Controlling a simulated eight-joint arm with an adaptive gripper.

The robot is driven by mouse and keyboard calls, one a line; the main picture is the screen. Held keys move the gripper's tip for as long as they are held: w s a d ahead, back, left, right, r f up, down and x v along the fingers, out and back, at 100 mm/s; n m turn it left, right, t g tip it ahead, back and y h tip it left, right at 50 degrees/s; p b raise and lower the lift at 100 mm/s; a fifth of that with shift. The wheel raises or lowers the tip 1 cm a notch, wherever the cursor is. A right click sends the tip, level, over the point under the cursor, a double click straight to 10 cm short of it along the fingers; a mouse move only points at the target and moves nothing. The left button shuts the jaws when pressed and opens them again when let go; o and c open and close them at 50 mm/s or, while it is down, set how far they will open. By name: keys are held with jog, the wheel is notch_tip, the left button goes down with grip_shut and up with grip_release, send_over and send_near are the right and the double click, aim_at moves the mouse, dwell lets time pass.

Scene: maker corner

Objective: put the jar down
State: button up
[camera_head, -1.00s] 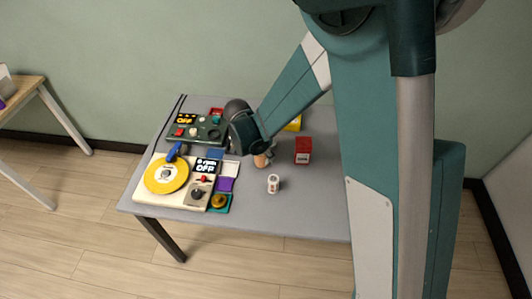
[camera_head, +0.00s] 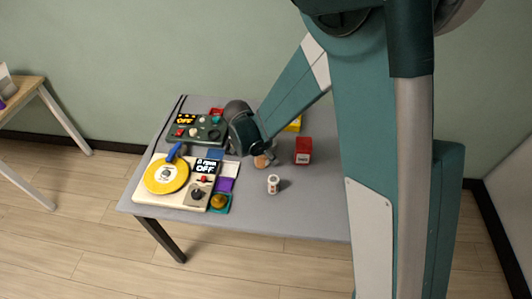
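My gripper (camera_head: 258,149) points down over the middle of the grey table (camera_head: 305,205). Its fingers are small and mostly hidden behind my wrist, so I cannot tell if they are open or shut. A small orange-brown round thing (camera_head: 262,161) shows right at the fingertips; it may be the jar, but I cannot tell if it is held or touches the table. A small white cylinder with a dark label (camera_head: 273,184) stands upright on the table, in front of my gripper and apart from it.
A red box (camera_head: 303,150) stands close to the right of my gripper. A yellow thing (camera_head: 293,124) lies behind. The front right is clear.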

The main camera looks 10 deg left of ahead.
jog(key=shift+r, duration=0.15)
jog(key=shift+p+v, duration=1.1)
jog(key=shift+v, duration=4.9)
jog(key=s+d+r+n+t+y, duration=0.1)
jog(key=s+d+r+n, duration=0.15)
jog(key=d+r, duration=0.6)
jog(key=s+d+r+n+y, duration=0.15)
jog(key=s+d+r, duration=0.35)
jog(key=d, duration=0.6)
jog(key=s+d+r+n+t, duration=0.1)
jog(key=s+d+r+n, duration=0.1)
jog(key=s+d, duration=0.5)
jog(key=s+d+r+n+t, duration=0.1)
jog(key=s+d+r+n, duration=0.2)
jog(key=s+d, duration=0.3)
jog(key=shift+s+d+t, duration=0.4)
jog(key=shift+d, duration=0.65)
